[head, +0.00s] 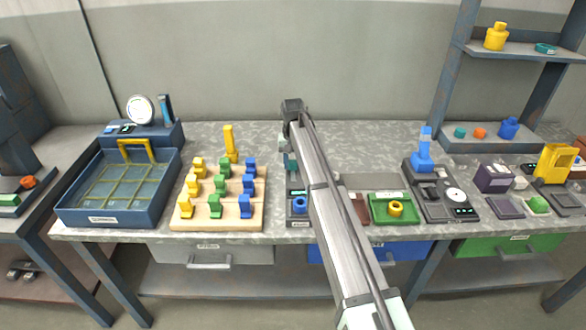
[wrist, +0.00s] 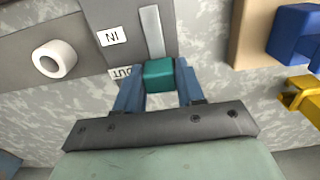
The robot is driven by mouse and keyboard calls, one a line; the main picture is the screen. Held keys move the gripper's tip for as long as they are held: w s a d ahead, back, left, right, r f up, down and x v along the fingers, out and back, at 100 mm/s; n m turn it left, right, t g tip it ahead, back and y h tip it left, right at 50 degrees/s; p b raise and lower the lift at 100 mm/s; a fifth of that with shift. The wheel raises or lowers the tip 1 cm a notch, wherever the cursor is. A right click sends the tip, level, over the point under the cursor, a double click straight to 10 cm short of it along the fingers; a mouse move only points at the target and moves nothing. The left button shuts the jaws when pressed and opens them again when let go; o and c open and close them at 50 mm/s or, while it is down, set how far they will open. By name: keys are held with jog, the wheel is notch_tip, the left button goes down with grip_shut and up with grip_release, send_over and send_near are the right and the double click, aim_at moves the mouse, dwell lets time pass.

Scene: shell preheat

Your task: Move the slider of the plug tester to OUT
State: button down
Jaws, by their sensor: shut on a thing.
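The plug tester is a dark grey panel (wrist: 128,14) in the wrist view, with a light straight slot, an IN label (wrist: 112,37) and a partly covered OUT label (wrist: 121,73). Its teal slider knob (wrist: 159,75) sits at the slot's end beside the OUT label. My gripper (wrist: 160,85) has its blue fingers shut on the knob, one on each side. In the head view my arm hides most of the tester, and a bit of teal (head: 291,162) shows beside it.
A wooden board (head: 240,222) with yellow, green and blue pieces stands left of my arm. A blue bin (head: 112,214) is farther left. A green tray (head: 410,217) with a yellow ring lies to the right. A white round part (wrist: 54,59) stands beside the tester's labels.

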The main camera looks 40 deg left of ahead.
aim_at(293, 160)
jog(key=shift+w+a, duration=0.25)
jog(key=c, duration=0.8)
grip_release()
jog(key=shift+o, duration=0.2)
jog(key=shift+r, duration=0.1)
notch_tip(293, 160, up, 14)
jog(key=shift+f, duration=0.2)
